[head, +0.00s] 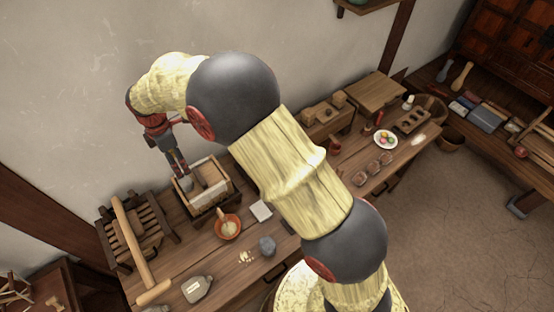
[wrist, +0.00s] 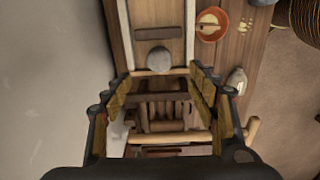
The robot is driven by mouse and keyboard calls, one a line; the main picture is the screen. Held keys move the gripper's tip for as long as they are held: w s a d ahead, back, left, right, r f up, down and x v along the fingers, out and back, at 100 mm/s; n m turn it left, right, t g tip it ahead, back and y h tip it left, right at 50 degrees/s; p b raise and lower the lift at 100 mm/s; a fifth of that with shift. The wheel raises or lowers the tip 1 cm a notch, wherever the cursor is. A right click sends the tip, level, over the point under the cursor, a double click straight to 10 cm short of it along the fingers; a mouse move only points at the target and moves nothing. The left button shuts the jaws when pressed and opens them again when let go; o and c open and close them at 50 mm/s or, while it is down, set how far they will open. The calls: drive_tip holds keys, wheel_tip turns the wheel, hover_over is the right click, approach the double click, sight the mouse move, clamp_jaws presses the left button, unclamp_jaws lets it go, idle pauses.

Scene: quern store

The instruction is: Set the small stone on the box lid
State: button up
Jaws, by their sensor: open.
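A small round grey stone (wrist: 158,60) rests on the wooden box lid (wrist: 148,15), just below the lid's dark crossbar in the wrist view. It also shows as a grey lump (head: 187,184) beneath my fingertips in the head view. The box (head: 217,200) has pale inner walls and stands against the wall at the back of the bench. My gripper (wrist: 160,82) is open and empty, its fingers spread wide. In the wrist view the stone appears beyond the fingertips, apart from both. My gripper (head: 181,168) hides part of the box in the head view.
An orange bowl (head: 228,227), a white block (head: 261,211) and a faceted grey object (head: 267,245) stand on the bench in front of the box. A slatted wooden rack (head: 150,225) is at the left. A grey bottle (head: 197,289) lies near the bench front.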

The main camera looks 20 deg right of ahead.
drive_tip(key=s+d+r+m+t, duration=0.1)
drive_tip(key=s+d+r+m, duration=0.4)
drive_tip(key=d+r, duration=0.45)
drive_tip(key=s+d+r+m+t, duration=0.2)
drive_tip(key=s+d+r+m, duration=0.35)
drive_tip(key=d+r, duration=0.35)
drive_tip(key=s+d+r+m+t, duration=0.1)
drive_tip(key=s+d+r+m, duration=0.1)
drive_tip(key=s+d+m, duration=0.3)
drive_tip(key=s+d+r+m+t, duration=0.1)
drive_tip(key=s+d+m, duration=0.4)
drive_tip(key=s, duration=0.9)
drive_tip(key=shift+s+r+t, duration=0.2)
drive_tip(key=shift+r+t, duration=0.1)
drive_tip(key=shift+r, duration=0.15)
